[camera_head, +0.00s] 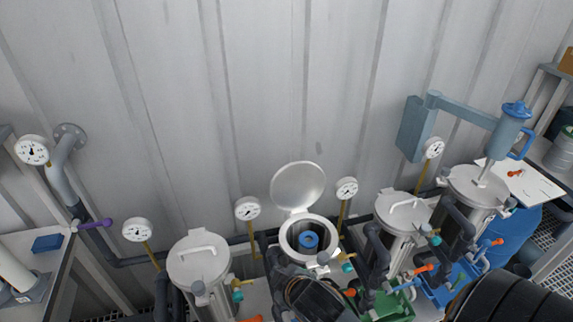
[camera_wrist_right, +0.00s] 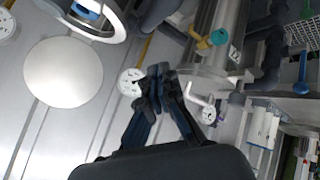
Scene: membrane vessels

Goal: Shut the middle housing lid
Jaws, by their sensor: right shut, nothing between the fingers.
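The middle housing (camera_head: 332,232) stands below centre in the head view, its round mouth open with a blue ring-shaped part (camera_head: 309,241) inside. Its round pale lid (camera_head: 298,187) stands raised at the back of the rim, leaning toward the wall. In the right wrist view the lid's disc (camera_wrist_right: 63,72) is at left and the open rim (camera_wrist_right: 118,28) at upper left. My right gripper (camera_wrist_right: 158,74) is shut and empty, apart from the lid in the picture. In the head view a dark arm part of mine covers the area just below the housing. My left gripper is not in view.
A closed housing (camera_head: 199,262) stands to the left; two more, one (camera_head: 403,215) beside the other (camera_head: 478,190), stand to the right. Gauges on thin stems rise between them. A blue-handled swing arm (camera_head: 462,108) reaches over the far-right housing. Pipes and valves crowd the front.

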